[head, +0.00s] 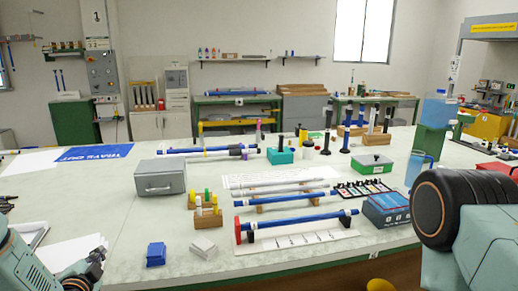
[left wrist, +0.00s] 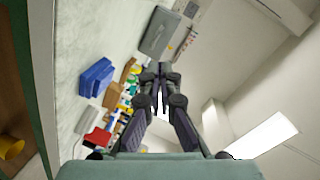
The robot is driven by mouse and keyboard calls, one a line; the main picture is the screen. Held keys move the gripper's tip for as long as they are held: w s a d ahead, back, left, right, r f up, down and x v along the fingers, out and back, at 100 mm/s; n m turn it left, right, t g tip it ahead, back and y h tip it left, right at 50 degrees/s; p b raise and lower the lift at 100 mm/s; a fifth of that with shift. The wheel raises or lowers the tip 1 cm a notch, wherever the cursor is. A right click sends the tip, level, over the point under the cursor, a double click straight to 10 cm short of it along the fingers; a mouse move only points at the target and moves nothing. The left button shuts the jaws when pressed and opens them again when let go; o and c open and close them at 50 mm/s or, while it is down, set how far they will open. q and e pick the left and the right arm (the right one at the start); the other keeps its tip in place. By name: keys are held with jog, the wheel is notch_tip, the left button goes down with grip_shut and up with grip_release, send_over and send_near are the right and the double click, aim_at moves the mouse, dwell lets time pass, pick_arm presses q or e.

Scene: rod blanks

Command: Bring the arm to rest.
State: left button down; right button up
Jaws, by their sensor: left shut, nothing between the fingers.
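My left arm comes in at the lower left of the head view. Its dark gripper (head: 87,271) is over the front left edge of the workbench (head: 130,215), left of the blue block. In the left wrist view the fingers of my left gripper (left wrist: 160,72) meet at their tips with nothing between them. A large link of my right arm with a black ring (head: 445,210) fills the lower right of the head view. My right gripper is out of view.
A blue block (head: 156,254) and a white block (head: 203,247) lie near the front edge. A grey case (head: 160,179) stands behind them. Blue rods lie on a rack (head: 295,222) at centre right. Bare benchtop lies between the left gripper and the case.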

pick_arm(q)
jog(key=s+d+f+n+g+h+b, duration=0.3)
jog(key=s+d+f+n+g, duration=0.45)
jog(key=s+d+f, duration=0.7)
jog(key=s+d+f+n+g+b, duration=0.1)
jog(key=s+d+f+g+b, duration=0.1)
jog(key=s, duration=0.7)
jog(key=s+d+f+g+b, duration=0.2)
jog(key=s+f, duration=0.3)
jog(key=s, duration=0.4)
jog(key=s+d+f+n+g+h+b, duration=0.1)
jog(key=s+d+f+g+b, duration=0.1)
jog(key=s, duration=0.7)
notch_tip(320, 180, down, 2)
jog(key=shift+d+n+g+b, duration=0.35)
jog(key=shift+g+b, duration=0.15)
jog(key=shift+g, duration=0.65)
jog(key=shift+s, duration=0.1)
jog(key=shift+s, duration=0.15)
